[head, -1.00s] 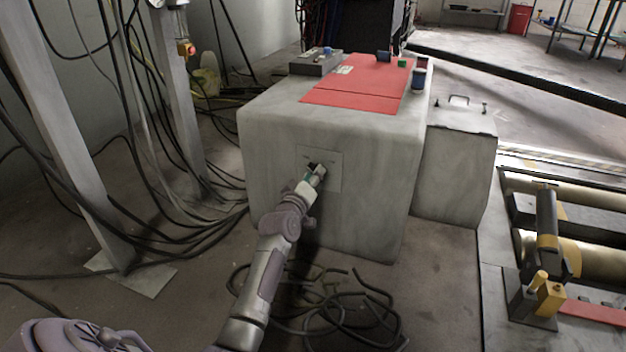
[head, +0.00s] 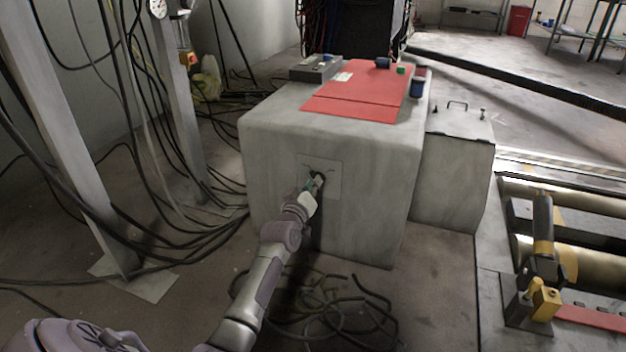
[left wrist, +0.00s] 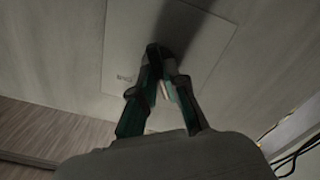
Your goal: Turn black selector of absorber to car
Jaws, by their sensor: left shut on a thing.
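The absorber is a large pale grey box (head: 275,150) in the middle of the head view. A square plate (head: 332,165) is on its front face, and this plate also fills the upper part of the left wrist view (left wrist: 205,45). The black selector (left wrist: 156,50) sits on the plate, mostly covered by my fingers. My left gripper (head: 315,183) is at the plate. In the left wrist view its green and dark fingers (left wrist: 163,70) close together on the selector. The selector's exact pointing and the plate's markings are too small to read. My right gripper is not in view.
A red mat (head: 355,95) with small items lies on the box. A smaller grey box (head: 457,160) stands to the right, then rollers (head: 580,255). Loose black cables (head: 335,315) lie on the floor below. A post (head: 75,130) and hanging cables are left.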

